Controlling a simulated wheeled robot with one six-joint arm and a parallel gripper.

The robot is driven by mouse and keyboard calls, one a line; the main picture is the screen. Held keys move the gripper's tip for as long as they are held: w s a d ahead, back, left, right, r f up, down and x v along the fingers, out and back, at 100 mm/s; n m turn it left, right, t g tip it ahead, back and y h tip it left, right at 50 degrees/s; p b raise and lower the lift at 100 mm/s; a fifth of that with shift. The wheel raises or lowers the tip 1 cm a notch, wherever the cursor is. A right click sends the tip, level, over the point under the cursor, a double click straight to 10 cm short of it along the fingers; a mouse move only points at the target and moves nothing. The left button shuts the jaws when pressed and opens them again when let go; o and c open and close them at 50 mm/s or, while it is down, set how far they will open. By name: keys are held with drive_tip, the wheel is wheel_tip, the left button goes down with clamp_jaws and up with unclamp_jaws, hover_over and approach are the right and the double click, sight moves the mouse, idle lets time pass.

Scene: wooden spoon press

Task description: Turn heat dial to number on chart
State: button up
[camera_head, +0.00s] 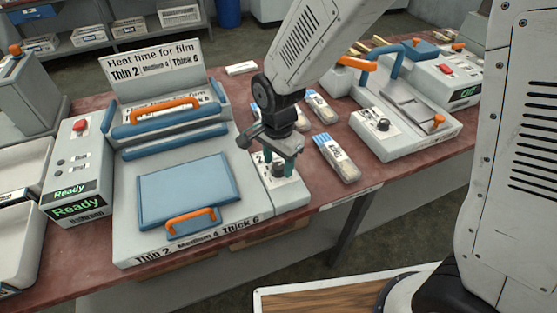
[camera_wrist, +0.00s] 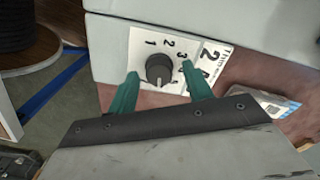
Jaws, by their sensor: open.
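The heat dial (camera_wrist: 158,66) is a dark round knob on a white plate with numbers around it; 1, 2 and 3 are readable in the wrist view. A light mark on the knob points toward the picture's bottom; the number there is unclear. My gripper (camera_wrist: 160,80) has green fingers, open, one on each side of the knob; contact cannot be told. In the head view my gripper (camera_head: 277,166) points down at the dial panel and partly hides the knob. The chart (camera_head: 153,62) reads "Heat time for film", Thin 2, Medium 4, Thick 6.
The sealing press (camera_head: 240,219) has a blue plate (camera_head: 187,190) and orange handles. A status box (camera_head: 76,205) reads "Ready". Several blue-and-white packets (camera_head: 337,158) lie right of my gripper. A second machine with its own dial (camera_head: 383,125) stands further right.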

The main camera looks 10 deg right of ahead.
sight(280, 168)
wheel_tip(280, 168, up, 8)
drive_tip(key=shift+f, duration=0.1)
idle(0.4)
drive_tip(key=shift+s+d+n, duration=0.2)
drive_tip(key=shift+s+n, duration=0.15)
drive_tip(key=shift+n, duration=0.55)
drive_tip(key=s+d+r+n, duration=0.4)
drive_tip(key=s+d+r, duration=0.3)
drive_tip(key=s+d, duration=0.2)
drive_tip(key=s+d+r+n+t, duration=0.1)
drive_tip(key=s+d+r+n, duration=0.3)
drive_tip(key=s+d+r, duration=0.3)
drive_tip(key=s+d, duration=0.2)
drive_tip(key=d, duration=0.2)
drive_tip(key=shift+s+d, duration=0.4)
